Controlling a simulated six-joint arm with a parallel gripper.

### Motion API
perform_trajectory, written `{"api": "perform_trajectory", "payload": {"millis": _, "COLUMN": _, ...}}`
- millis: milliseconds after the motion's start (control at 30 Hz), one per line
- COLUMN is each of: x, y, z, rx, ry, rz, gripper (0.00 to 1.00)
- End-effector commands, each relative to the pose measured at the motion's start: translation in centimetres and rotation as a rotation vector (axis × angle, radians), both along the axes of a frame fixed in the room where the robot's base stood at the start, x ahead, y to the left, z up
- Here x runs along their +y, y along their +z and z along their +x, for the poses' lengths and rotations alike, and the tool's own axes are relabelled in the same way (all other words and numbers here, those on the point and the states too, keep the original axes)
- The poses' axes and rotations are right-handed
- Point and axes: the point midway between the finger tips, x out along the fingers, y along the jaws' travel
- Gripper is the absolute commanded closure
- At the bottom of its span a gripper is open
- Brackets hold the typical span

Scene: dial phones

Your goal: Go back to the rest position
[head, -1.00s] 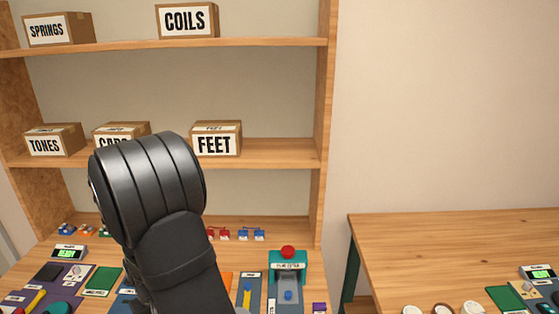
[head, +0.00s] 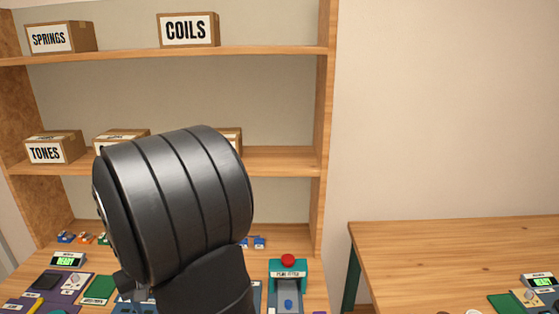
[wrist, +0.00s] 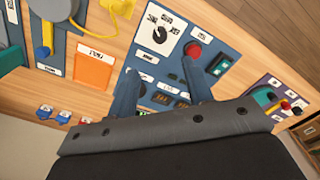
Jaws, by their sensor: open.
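In the wrist view my gripper (wrist: 160,70) is open, its two blue-grey fingers apart with nothing seen between them. In the head view my dark arm fills the lower left middle, and the gripper itself is hidden.
The wooden shelf (head: 285,160) behind my arm holds boxes marked SPRINGS (head: 60,38), COILS (head: 188,30) and TONES (head: 54,147). A teal press (head: 288,270) with a red knob stands right of my arm. A second table (head: 450,245) is at right, its back part bare.

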Motion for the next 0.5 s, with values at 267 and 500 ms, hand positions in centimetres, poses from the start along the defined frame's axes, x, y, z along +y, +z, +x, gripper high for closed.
{"api": "perform_trajectory", "payload": {"millis": 267, "x": 0.0, "y": 5.8, "z": 0.0, "rx": -0.004, "ry": 0.0, "rz": 0.003, "gripper": 0.53}}
{"api": "perform_trajectory", "payload": {"millis": 500, "x": -0.1, "y": 0.1, "z": -0.1, "rx": 0.004, "ry": 0.0, "rz": -0.003, "gripper": 0.53}}
